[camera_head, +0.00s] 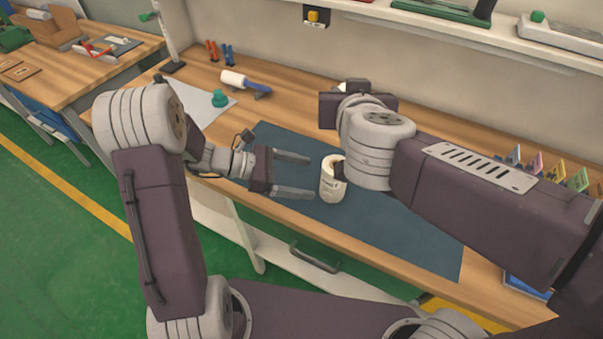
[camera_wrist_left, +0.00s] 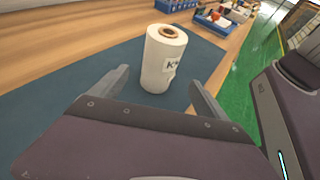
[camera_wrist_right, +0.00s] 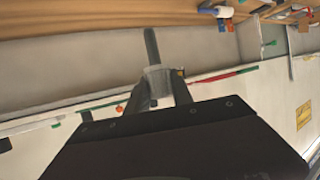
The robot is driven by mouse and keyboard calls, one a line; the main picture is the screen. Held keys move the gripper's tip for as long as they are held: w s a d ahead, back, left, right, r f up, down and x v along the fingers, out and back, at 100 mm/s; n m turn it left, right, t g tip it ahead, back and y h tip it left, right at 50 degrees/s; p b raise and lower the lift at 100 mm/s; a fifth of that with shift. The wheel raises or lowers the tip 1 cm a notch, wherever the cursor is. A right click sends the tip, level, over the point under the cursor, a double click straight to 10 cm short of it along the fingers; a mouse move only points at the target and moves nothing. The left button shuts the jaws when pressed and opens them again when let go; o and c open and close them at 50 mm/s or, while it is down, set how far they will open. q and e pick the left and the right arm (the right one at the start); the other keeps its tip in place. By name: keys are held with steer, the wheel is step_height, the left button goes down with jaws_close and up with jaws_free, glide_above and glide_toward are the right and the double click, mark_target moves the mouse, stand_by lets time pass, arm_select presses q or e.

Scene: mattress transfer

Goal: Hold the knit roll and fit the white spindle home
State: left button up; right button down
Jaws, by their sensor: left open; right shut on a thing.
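The knit roll (camera_head: 332,187) stands upright on the dark blue mat. The left wrist view shows the roll (camera_wrist_left: 164,62) with a brown core open at the top. My left gripper (camera_head: 311,176) is open and empty, its fingertips just short of the roll on either side of its line. My right gripper (camera_wrist_right: 158,92) is shut on a pale collar with a dark rod, which appears to be the spindle (camera_wrist_right: 153,73). In the head view my right arm mostly hides that gripper and piece, raised behind the roll.
The blue mat (camera_head: 400,228) is otherwise clear. A white roller with a blue end (camera_head: 240,82) and a teal object (camera_head: 219,98) lie at the back left. Coloured cards (camera_head: 555,172) stand at the right. A shelf (camera_head: 440,22) runs along the wall.

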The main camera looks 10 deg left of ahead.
arm_select(q)
steer(key=shift+w, duration=0.1)
steer(key=x, duration=1.2)
steer(key=shift+r, duration=0.1)
steer(key=c, duration=1.8)
steer(key=o, duration=1.7)
steer(key=shift+c, duration=0.3)
steer(key=c, duration=1.2)
